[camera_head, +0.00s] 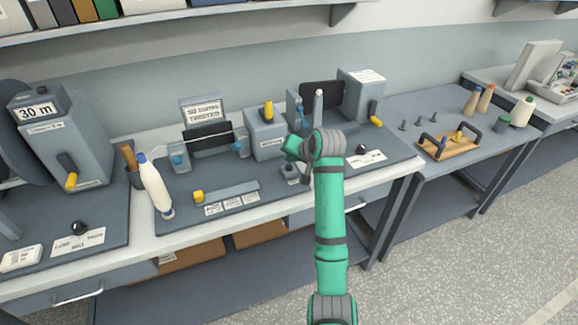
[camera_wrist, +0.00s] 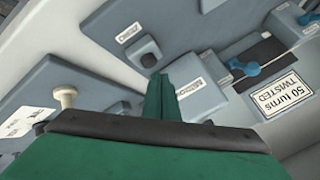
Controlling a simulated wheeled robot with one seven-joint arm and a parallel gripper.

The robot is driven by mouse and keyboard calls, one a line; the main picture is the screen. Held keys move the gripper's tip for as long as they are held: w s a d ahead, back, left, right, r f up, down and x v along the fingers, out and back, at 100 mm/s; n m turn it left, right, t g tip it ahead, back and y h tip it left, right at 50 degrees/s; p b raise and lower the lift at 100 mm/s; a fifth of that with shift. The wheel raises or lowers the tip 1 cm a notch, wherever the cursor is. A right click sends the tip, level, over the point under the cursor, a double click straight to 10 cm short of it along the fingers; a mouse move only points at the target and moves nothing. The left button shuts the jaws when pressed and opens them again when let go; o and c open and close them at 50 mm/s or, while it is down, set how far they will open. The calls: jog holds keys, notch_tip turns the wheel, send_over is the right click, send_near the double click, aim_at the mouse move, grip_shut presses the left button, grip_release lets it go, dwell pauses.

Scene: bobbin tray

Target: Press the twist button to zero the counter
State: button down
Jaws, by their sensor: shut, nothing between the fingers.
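A small grey block with a dark button (camera_head: 290,168) stands on the bench just below my gripper (camera_head: 291,150) in the head view. In the wrist view the dark button (camera_wrist: 149,57) sits on its grey block beside a small label that I cannot read surely. My shut green fingers (camera_wrist: 161,92) hold nothing. Their tips appear close to the button's near side in the picture; I cannot tell whether they touch it. The sign reading 50 turns twisted (camera_wrist: 275,95) stands behind the twisting fixture, and it also shows in the head view (camera_head: 203,112).
A grey box with a yellow lever (camera_head: 265,138) stands behind the button. A second machine (camera_head: 362,93) and a black knob (camera_head: 361,149) are to the right.

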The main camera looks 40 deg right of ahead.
jog(key=shift+f, duration=0.2)
dwell(0.6)
jog(key=shift+f, duration=0.25)
